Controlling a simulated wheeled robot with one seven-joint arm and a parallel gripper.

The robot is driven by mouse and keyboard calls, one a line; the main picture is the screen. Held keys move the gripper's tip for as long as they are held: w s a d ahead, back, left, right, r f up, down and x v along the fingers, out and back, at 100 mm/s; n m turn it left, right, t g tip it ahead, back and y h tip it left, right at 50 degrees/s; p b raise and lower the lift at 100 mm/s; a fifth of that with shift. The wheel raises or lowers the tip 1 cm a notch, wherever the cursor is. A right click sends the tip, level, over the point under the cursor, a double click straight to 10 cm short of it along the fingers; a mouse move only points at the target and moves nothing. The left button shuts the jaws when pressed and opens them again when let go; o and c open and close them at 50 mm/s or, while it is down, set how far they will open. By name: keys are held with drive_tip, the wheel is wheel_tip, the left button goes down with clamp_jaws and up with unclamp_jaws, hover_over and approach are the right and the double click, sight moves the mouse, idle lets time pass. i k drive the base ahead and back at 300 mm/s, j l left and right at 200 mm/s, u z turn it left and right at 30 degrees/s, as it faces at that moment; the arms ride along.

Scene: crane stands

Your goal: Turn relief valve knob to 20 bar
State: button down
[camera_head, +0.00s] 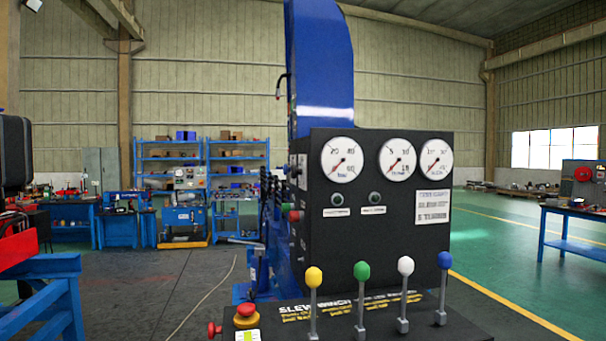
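A black control panel (379,258) stands in front of me. Its left gauge (342,160) seems marked in bar, with its red needle pointing lower left, near the scale's low end. A middle gauge (397,158) and a right gauge (437,158) have needles pointing the same way. On the panel's left side are a red knob (295,215), a green part (287,206) and a small metallic fitting (287,170). Another red knob (214,330) sits low at the left. I cannot tell which is the relief valve knob. My gripper is not in view.
Yellow (314,278), green (362,271), white (405,266) and blue (445,260) topped levers rise before the panel. A red-and-yellow stop button (246,314) is beside them. A blue column (321,70) rises behind. Floor left of the panel is open.

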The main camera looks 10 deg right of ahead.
sight(294, 172)
drive_tip(key=i+j+u, duration=0.45)
drive_tip(key=i+j, duration=0.85)
drive_tip(key=j, duration=0.15)
